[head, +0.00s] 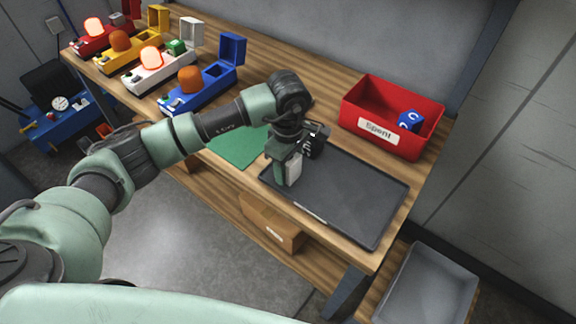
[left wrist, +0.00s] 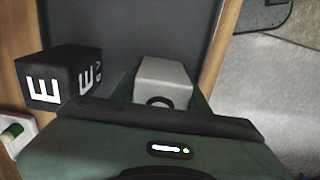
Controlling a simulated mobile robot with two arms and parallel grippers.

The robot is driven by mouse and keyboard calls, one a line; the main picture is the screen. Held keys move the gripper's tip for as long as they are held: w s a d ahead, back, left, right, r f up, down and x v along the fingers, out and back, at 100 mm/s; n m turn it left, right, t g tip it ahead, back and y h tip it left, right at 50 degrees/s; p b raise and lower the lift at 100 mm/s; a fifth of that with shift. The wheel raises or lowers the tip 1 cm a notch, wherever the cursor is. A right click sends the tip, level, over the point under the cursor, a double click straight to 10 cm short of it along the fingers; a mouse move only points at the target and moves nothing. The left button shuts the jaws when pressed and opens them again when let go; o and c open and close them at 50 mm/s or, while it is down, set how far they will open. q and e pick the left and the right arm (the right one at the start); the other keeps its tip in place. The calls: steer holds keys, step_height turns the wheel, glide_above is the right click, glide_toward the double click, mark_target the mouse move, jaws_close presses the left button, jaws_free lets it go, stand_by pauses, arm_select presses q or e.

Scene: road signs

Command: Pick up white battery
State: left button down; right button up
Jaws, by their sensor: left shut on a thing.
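The white battery (head: 294,170) is a pale block, held at the near left part of the dark tray (head: 345,200). It also shows in the left wrist view (left wrist: 166,78), where its lower part is hidden by my gripper. My left gripper (head: 284,170) points down and is shut on the white battery. I cannot tell whether the battery touches the tray. My right gripper is not in view.
A black block marked E (left wrist: 58,76) is close beside the gripper. A red bin labelled Spent (head: 385,115) holds a blue block (head: 409,121). Beacon units, including a blue one (head: 200,92), stand at back left. A green mat (head: 240,147) lies left of the tray.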

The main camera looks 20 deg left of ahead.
arm_select(q)
steer(key=shift+r, duration=0.1)
step_height(320, 180, up, 13)
steer(key=b, duration=0.3)
steer(key=shift+w, duration=0.1)
step_height(320, 180, up, 7)
stand_by(0.8)
